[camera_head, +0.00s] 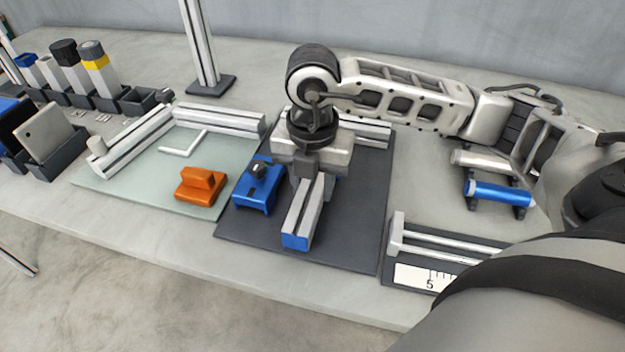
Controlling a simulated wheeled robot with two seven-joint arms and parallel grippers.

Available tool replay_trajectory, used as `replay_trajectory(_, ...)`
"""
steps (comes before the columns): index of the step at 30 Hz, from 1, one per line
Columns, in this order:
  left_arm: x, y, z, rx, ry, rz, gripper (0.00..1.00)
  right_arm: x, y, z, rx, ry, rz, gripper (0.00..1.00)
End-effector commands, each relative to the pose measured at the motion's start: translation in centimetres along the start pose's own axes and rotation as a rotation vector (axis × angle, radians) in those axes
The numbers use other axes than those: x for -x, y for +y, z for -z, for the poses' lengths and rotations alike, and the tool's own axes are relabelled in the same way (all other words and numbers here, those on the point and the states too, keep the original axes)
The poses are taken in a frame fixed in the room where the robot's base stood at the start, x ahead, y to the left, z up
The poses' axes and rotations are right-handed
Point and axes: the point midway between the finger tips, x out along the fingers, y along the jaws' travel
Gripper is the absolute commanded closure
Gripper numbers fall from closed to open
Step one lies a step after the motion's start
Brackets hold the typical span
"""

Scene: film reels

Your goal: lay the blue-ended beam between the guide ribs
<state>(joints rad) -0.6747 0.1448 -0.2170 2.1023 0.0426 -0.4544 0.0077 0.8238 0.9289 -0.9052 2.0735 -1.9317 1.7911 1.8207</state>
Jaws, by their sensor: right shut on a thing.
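The blue-ended beam (303,212) is a light grey profile with a blue near end. It lies lengthwise toward the front over the dark mat (350,235). My right gripper (308,178) comes down from above and is shut on the beam's rear part. The gripper hides the beam's far end. I cannot tell whether the beam touches the mat. I cannot pick out the guide ribs for certain; a fixture with light rails (440,250) and a scale marked 5 stands at the right. My left gripper is not in view.
A blue clamp block (257,190) stands just left of the beam. An orange block (201,187) sits on the pale green plate (130,186). A blue roller (500,193) and a white roller lie at right. The mat right of the beam is clear.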

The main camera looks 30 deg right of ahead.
Motion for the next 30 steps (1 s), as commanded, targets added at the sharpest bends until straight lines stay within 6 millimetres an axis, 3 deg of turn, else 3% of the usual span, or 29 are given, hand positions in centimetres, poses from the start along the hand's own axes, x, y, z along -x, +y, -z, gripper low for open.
replay_trajectory(5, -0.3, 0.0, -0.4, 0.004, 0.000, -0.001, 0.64, -0.4, 0.0, 0.0, 0.000, -0.001, -0.001, 0.96)
replay_trajectory(6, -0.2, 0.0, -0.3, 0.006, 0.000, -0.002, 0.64, -0.3, 0.0, 0.0, -0.001, 0.000, 0.000, 0.58)
replay_trajectory(8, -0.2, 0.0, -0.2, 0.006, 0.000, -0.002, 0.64, -0.3, 0.0, 0.0, 0.000, 0.000, 0.000, 0.42)
replay_trajectory(20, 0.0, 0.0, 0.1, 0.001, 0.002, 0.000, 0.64, 0.5, 0.1, 0.0, -0.001, -0.001, -0.002, 0.42)
replay_trajectory(30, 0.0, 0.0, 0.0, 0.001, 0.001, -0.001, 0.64, 7.3, 0.1, 0.0, 0.001, -0.003, -0.006, 0.42)
